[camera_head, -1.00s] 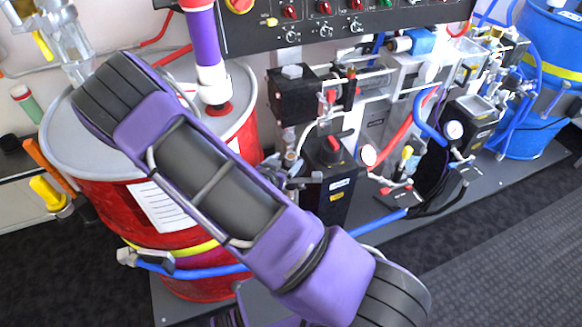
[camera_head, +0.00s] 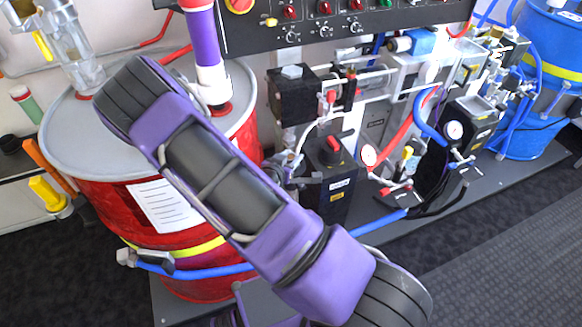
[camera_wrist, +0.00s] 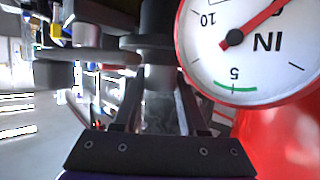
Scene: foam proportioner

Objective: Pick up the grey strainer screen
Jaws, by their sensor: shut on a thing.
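In the wrist view my gripper (camera_wrist: 160,82) reaches up from the bottom edge, its two dark fingers slanting in toward each other. A grey, mottled piece (camera_wrist: 160,115) shows between the fingers; it looks like the strainer screen, and the fingers are shut on it. Its far end is hidden or merges with the dark grey cylindrical fitting (camera_wrist: 157,65) just beyond the fingers, so I cannot tell whether it is clear of that fitting. In the head view my arm crosses in front of the red drum, and I cannot make out the screen.
A large gauge (camera_wrist: 250,45) is close at the right in the wrist view, beside a red surface (camera_wrist: 290,130). In the head view stand a red drum (camera_head: 110,205), a black control panel (camera_head: 345,22), pump equipment with hoses (camera_head: 335,175) and a blue drum (camera_head: 545,60). Dark floor at lower right is clear.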

